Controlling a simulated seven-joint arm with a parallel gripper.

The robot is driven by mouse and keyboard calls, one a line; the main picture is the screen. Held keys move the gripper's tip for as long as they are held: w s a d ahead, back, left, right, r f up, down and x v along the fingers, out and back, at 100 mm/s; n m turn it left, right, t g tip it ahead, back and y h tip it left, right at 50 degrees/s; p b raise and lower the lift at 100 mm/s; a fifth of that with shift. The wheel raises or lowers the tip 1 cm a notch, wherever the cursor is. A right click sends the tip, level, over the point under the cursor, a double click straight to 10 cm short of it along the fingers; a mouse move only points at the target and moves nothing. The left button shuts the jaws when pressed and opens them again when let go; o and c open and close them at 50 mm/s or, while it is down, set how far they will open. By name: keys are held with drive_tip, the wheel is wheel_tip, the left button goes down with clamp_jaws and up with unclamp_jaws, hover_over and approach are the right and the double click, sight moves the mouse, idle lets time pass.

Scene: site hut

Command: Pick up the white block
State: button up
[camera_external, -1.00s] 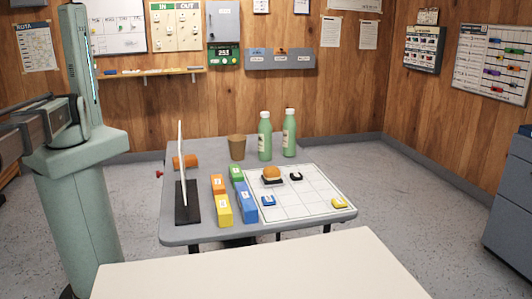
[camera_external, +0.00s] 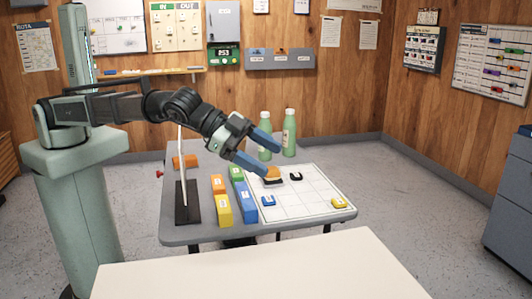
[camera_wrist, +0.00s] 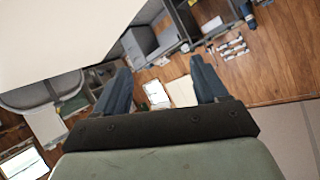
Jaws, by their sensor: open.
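I cannot make out a white block in either view. My gripper (camera_external: 272,160) is open and empty, with blue fingers, in front of the bottles and above the far part of the white grid mat (camera_external: 312,205) in the external view. In the wrist view the open gripper (camera_wrist: 160,72) has nothing between its fingers, and the camera looks out across the room at a tilt. On the mat are a round orange-tan item on a black base (camera_external: 272,182), a small black piece (camera_external: 296,176), a blue piece (camera_external: 268,201) and a yellow piece (camera_external: 339,202).
The grey table (camera_external: 200,232) also holds a thin white upright panel (camera_external: 182,165) on a black base, an orange object (camera_external: 185,161) behind it, orange (camera_external: 218,184), yellow (camera_external: 224,210), green (camera_external: 237,174) and blue (camera_external: 247,205) blocks, and green bottles (camera_external: 289,135).

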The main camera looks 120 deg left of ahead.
drive_tip(key=s+a+f+n+g+y, duration=0.1)
drive_tip(key=s+a+f+g, duration=0.1)
drive_tip(key=s+a, duration=0.6)
drive_tip(key=s+a+f+n+g, duration=0.1)
drive_tip(key=s+a+g, duration=0.2)
drive_tip(key=a, duration=1)
drive_tip(key=s+a+f+n+g+y, duration=0.1)
drive_tip(key=s+a+f+n+g, duration=0.1)
drive_tip(key=s+a, duration=0.6)
drive_tip(key=s+a+f+n+g+h, duration=0.2)
drive_tip(key=s+a+n, duration=0.1)
drive_tip(key=s+a, duration=1.05)
drive_tip(key=s+a+f+n+g+h, duration=0.25)
drive_tip(key=s+a, duration=0.75)
drive_tip(key=s, duration=0.7)
drive_tip(key=shift+n+t, duration=0.45)
drive_tip(key=shift+t, duration=0.1)
drive_tip(key=shift+w+a+f, duration=0.15)
drive_tip(key=shift+w+f, duration=0.05)
drive_tip(key=shift+f, duration=2)
drive_tip(key=shift+w+a+f, duration=0.15)
drive_tip(key=shift+w+f, duration=0.05)
drive_tip(key=shift+f, duration=1.95)
drive_tip(key=shift+w+a+f, duration=0.15)
drive_tip(key=shift+w+f, duration=0.05)
drive_tip(key=shift+f, duration=2)
drive_tip(key=c, duration=1.1)
drive_tip(key=shift+r, duration=0.15)
